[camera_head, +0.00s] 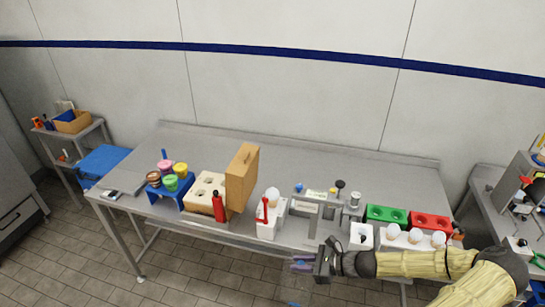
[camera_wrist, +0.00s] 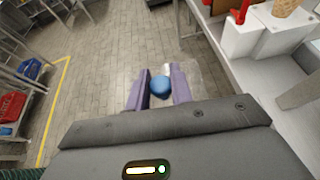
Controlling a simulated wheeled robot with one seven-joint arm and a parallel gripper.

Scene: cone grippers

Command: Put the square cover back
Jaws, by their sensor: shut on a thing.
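My gripper (camera_head: 301,264) is in front of the table's front edge, out over the floor. In the wrist view its two purple fingers (camera_wrist: 161,84) are shut on a blue round knob. The knob belongs to what looks like the square cover (camera_wrist: 190,75), a clear see-through plate that is faint against the floor tiles. The cover's outline is hard to make out in the head view. A grey device (camera_head: 305,207) stands on the table behind my gripper. I cannot tell which opening fits the cover.
The metal table (camera_head: 335,158) holds a white block with a red lever (camera_head: 265,222), a wooden box (camera_head: 241,178), a red bottle (camera_head: 218,206) and green (camera_head: 386,215) and red (camera_head: 432,223) holders. White cups (camera_head: 415,237) stand at the front right. Floor before the table is clear.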

